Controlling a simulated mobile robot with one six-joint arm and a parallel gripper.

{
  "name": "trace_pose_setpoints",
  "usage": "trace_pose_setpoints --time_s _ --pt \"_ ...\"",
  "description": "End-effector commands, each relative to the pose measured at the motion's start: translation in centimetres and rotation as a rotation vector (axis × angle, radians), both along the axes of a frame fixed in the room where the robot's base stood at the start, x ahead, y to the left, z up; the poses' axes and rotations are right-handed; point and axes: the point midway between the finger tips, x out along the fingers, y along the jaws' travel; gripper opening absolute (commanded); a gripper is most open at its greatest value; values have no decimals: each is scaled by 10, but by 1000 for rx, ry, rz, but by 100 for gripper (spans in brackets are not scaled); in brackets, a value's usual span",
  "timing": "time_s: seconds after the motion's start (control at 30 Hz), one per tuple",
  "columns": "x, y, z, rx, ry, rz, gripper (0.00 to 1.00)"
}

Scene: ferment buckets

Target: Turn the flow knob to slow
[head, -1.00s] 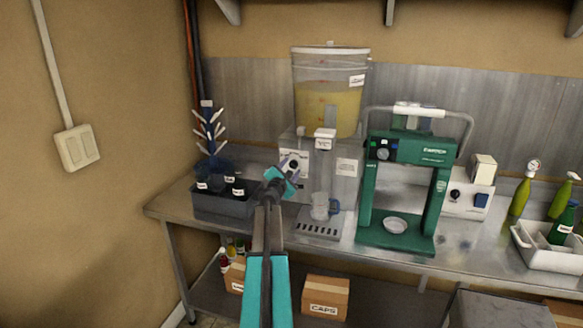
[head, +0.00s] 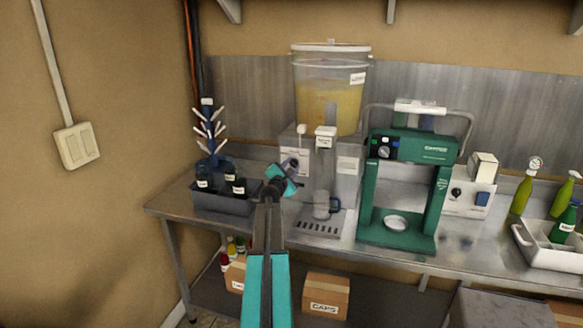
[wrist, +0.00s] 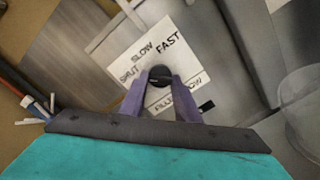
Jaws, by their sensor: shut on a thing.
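The flow knob (wrist: 160,75) is a small dark round knob on a white plate (wrist: 150,45) marked SHUT, SLOW and FAST. My gripper (wrist: 161,86) is shut on the knob, with one purple finger on each side of it. I cannot clearly tell which word the knob points at. In the head view my gripper (head: 290,166) is at the front of the grey dispenser (head: 346,185), left of its tap, and it hides the knob. A clear tank (head: 330,95) of yellow liquid sits on top of the dispenser.
A clear jug (head: 322,206) stands on the drip tray (head: 318,228) below the tap. A green capping machine (head: 420,150) stands close on the right. A dark bin (head: 222,203) with bottles is on the left of the steel bench.

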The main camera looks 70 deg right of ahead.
Motion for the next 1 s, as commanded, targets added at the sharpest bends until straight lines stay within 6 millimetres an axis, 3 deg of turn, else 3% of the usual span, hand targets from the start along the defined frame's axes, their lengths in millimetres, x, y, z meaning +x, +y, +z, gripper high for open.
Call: trace_pose_setpoints --time_s 0.57,1.0 --pt "1 3 -4 4 -70 1 6" --pt "2 3 -6 15 -290 0 6"
